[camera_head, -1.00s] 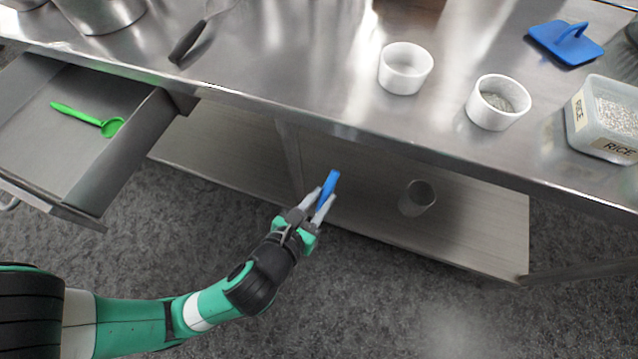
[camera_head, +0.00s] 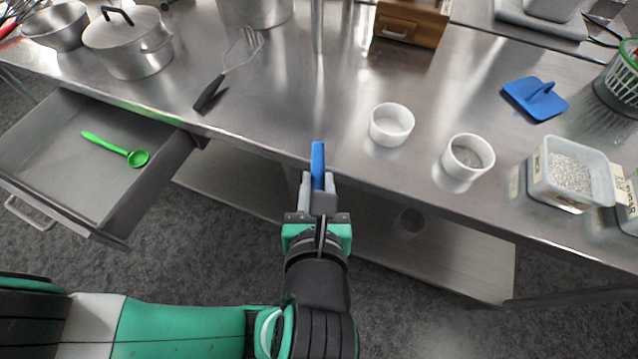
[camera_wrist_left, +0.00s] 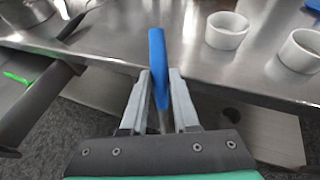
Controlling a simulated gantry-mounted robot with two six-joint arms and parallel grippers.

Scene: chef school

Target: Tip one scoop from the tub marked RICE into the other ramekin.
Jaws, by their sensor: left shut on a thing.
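My left gripper (camera_head: 318,190) is shut on a blue handle (camera_head: 318,160) in front of the counter edge. In the left wrist view the blue handle (camera_wrist_left: 158,62) stands between the fingers; its working end is not clearly visible. An empty white ramekin (camera_head: 392,125) stands on the counter to the right. Further right is a second ramekin (camera_head: 467,157) with greyish contents. The clear tub (camera_head: 541,196), its label now hard to read, holds white grains at the right. A green scoop (camera_head: 118,150) lies in the open drawer. My right gripper is not in view.
The open drawer (camera_head: 160,190) juts out at left. A blue scraper (camera_head: 535,98) and a basket (camera_head: 620,80) are at right.

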